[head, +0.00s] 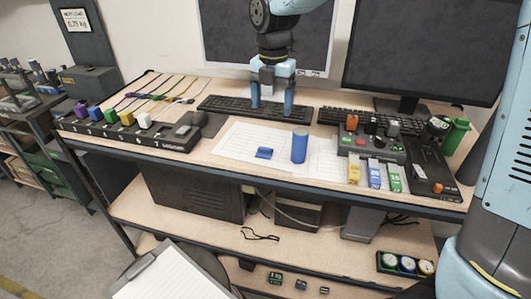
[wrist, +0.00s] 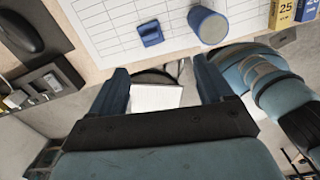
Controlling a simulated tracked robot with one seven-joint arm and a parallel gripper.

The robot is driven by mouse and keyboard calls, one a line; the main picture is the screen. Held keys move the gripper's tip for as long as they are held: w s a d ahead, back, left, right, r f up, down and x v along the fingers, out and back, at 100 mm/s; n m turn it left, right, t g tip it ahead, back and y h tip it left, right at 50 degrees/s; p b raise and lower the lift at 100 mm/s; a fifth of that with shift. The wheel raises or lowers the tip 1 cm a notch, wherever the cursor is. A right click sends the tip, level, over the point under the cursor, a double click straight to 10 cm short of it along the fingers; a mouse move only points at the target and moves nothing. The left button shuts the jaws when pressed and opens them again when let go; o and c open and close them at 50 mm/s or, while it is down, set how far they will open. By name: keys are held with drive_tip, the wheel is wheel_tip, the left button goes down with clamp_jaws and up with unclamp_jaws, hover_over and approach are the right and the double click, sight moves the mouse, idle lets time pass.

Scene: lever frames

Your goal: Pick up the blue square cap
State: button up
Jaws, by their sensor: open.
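A small blue square cap (head: 264,152) lies on the printed white sheet on the bench, left of an upright blue cylinder (head: 299,146). In the wrist view the cap (wrist: 151,33) and the cylinder (wrist: 211,27) lie beyond my fingertips, with a gap between cap and cylinder. My gripper (head: 271,105) is open, its two blue fingers pointing down above the bench near the keyboard. It is empty and apart from the cap. In the wrist view my gripper (wrist: 163,75) has nothing held between its fingers.
A dark strip (head: 128,136) with several coloured square knobs, one blue, stands at left. At right are a control box (head: 371,144), upright yellow, blue and green labelled blocks (head: 375,173) and a green container (head: 455,135). Keyboards and monitors are behind. The sheet around the cap is mostly clear.

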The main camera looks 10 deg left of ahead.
drive_tip(key=a+f+n, duration=0.1)
drive_tip(key=a+n, duration=0.1)
hover_over(264, 148)
drive_tip(key=f, duration=0.9)
drive_tip(key=shift+s, duration=0.3)
drive_tip(key=shift+w+f, duration=0.2)
drive_tip(key=shift+f, duration=2.3)
drive_tip(key=shift+c, duration=0.4)
drive_tip(key=c, duration=1)
drive_tip(key=shift+r, duration=0.1)
drive_tip(key=shift+c, duration=0.2)
